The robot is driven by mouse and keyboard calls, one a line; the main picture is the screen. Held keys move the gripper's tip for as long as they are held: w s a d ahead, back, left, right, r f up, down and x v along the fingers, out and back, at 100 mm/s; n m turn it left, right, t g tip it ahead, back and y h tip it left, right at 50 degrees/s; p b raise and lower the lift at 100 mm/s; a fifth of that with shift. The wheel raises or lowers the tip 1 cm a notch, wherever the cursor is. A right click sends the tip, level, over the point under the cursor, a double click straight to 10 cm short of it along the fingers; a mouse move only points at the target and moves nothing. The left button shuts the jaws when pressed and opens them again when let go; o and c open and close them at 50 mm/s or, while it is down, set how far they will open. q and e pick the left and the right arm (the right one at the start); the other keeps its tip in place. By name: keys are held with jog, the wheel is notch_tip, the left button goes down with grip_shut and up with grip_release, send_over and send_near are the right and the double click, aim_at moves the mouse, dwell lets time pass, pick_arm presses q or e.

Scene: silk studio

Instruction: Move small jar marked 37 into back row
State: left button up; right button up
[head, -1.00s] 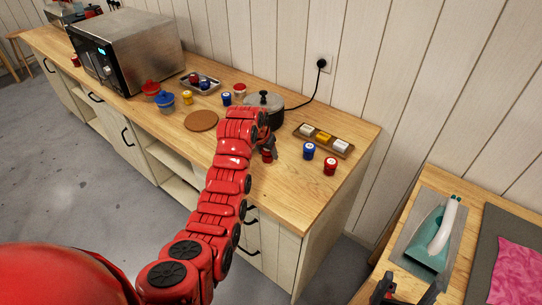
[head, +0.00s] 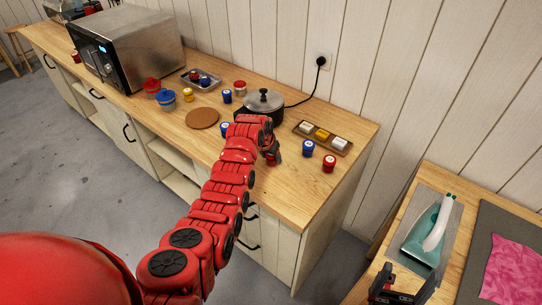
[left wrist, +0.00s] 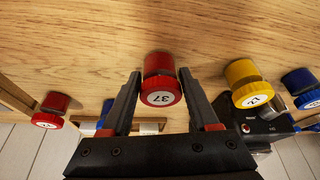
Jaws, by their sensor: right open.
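The small red jar marked 37 (left wrist: 160,80) is between the fingertips of my left gripper (left wrist: 160,78) in the left wrist view. The fingers lie close along both its sides, and its numbered lid faces the camera. In the head view my left gripper (head: 272,150) is over the right part of the counter, with the red jar (head: 277,158) partly hidden at its fingertips. Whether its base touches the wood cannot be told. My right gripper (head: 398,288) is open and empty at the lower right edge.
A blue jar (head: 308,148) and a red jar (head: 328,164) stand right of my left gripper on the counter (head: 285,195). A tray of blocks (head: 322,135) and a lidded pot (head: 264,104) lie behind. Another blue jar (head: 225,129) is beside my arm. An iron (head: 430,235) is near my right gripper.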

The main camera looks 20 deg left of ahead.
pick_arm(q)
jog(key=o, duration=0.3)
jog(key=shift+r, duration=0.1)
